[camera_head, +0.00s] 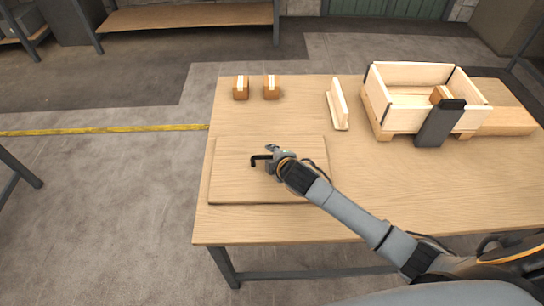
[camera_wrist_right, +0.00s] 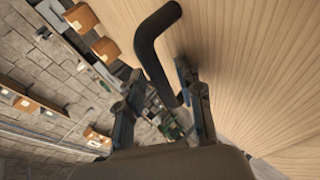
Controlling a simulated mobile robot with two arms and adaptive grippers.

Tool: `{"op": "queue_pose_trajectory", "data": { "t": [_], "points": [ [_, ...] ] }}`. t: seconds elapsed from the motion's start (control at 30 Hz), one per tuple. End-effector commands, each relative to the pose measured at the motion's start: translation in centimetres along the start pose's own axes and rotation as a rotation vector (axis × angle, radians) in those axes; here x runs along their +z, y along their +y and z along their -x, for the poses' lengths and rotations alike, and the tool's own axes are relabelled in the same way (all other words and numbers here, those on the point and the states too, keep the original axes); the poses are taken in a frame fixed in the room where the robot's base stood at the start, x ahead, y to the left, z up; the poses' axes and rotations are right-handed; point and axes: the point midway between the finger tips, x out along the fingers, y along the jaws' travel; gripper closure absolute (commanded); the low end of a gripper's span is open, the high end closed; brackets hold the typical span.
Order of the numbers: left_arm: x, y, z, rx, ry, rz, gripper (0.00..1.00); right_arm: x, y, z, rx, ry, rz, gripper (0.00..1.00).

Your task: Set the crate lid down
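The crate lid (camera_head: 240,183) is a flat wooden panel with a black bar handle (camera_head: 259,159). It appears to lie flat on the left part of the table, close to the front edge. My right gripper (camera_head: 272,157) is over the lid at the handle. In the right wrist view the dark handle (camera_wrist_right: 150,55) stands out from the wood, and the fingers of my right gripper (camera_wrist_right: 163,100) are spread apart, with part of the handle between them. Whether a finger touches the handle is unclear. The open crate (camera_head: 410,75) stands at the back right. My left gripper is not in view.
The wooden table (camera_head: 355,185) is clear between lid and crate. Two small brown blocks with pale strips (camera_head: 241,88) (camera_head: 271,87) and a pale wooden angle piece (camera_head: 338,105) stand behind the lid. A dark grey slab (camera_head: 440,124) leans at the crate's front.

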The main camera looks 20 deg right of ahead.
Motion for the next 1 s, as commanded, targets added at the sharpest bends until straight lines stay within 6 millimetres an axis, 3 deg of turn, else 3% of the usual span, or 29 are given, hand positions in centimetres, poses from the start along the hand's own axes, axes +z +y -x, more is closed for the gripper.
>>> {"op": "queue_pose_trajectory", "data": {
  "t": [0.17,0.5,0.7,1.0],
  "points": [
    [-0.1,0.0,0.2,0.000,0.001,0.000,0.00,0.1,0.0,1.2,0.000,0.000,0.001,0.63],
    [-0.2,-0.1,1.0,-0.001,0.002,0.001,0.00,0.0,0.0,8.0,0.000,0.001,0.001,0.63],
    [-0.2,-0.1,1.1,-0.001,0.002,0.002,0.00,0.0,0.0,11.0,0.000,0.000,0.000,0.63],
    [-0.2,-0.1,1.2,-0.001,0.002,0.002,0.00,0.0,0.0,12.0,0.000,-0.002,0.000,0.63]
  ]
}}
